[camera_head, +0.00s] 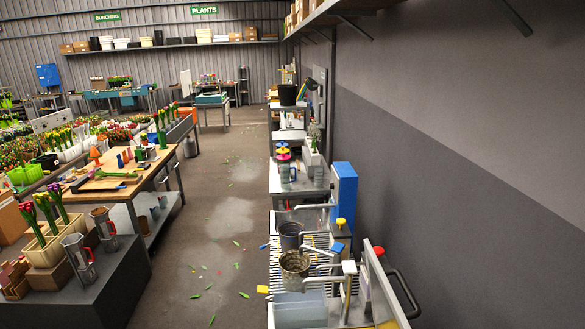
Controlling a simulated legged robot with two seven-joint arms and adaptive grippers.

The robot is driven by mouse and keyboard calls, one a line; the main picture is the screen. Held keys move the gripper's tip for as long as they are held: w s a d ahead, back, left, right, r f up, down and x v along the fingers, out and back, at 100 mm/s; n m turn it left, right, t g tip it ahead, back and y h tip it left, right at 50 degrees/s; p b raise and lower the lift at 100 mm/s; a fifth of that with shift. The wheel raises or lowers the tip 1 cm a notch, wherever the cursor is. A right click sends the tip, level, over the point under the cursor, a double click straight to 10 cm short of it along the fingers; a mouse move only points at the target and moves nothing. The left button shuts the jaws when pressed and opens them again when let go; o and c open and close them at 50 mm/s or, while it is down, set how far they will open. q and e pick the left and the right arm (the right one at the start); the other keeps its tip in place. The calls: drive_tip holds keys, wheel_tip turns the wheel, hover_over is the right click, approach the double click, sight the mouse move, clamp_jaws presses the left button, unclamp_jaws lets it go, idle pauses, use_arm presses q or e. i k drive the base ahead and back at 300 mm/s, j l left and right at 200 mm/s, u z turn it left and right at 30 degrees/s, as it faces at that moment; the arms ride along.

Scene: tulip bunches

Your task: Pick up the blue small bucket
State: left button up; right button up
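A small blue-grey bucket (290,232) stands upright on the slatted rack (277,270) at the lower right. It is the bucket there closest to blue. A brown, stained bucket (295,269) stands just in front of it and hides part of its lower side. A translucent pale blue bin (299,311) is at the near end of the rack. Neither of my grippers is in view.
A tall blue box (343,192) stands by the right wall behind the rack. Taps with yellow (340,223) and blue (337,247) heads rise beside the buckets. A workbench (122,185) lies to the left. The aisle floor (215,225) is open, with scattered leaves.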

sight(291, 233)
drive_tip(key=i+j+z, duration=0.15)
drive_tip(key=j+z, duration=1.2)
drive_tip(key=k+j+z, duration=0.1)
drive_tip(key=j+z, duration=0.35)
drive_tip(key=k+j+z, duration=0.2)
drive_tip(key=j+z, duration=0.25)
drive_tip(key=i+j+z, duration=0.15)
drive_tip(key=j+z, duration=0.2)
drive_tip(key=j, duration=1.25)
drive_tip(key=j+z, duration=0.35)
drive_tip(key=j, duration=1.25)
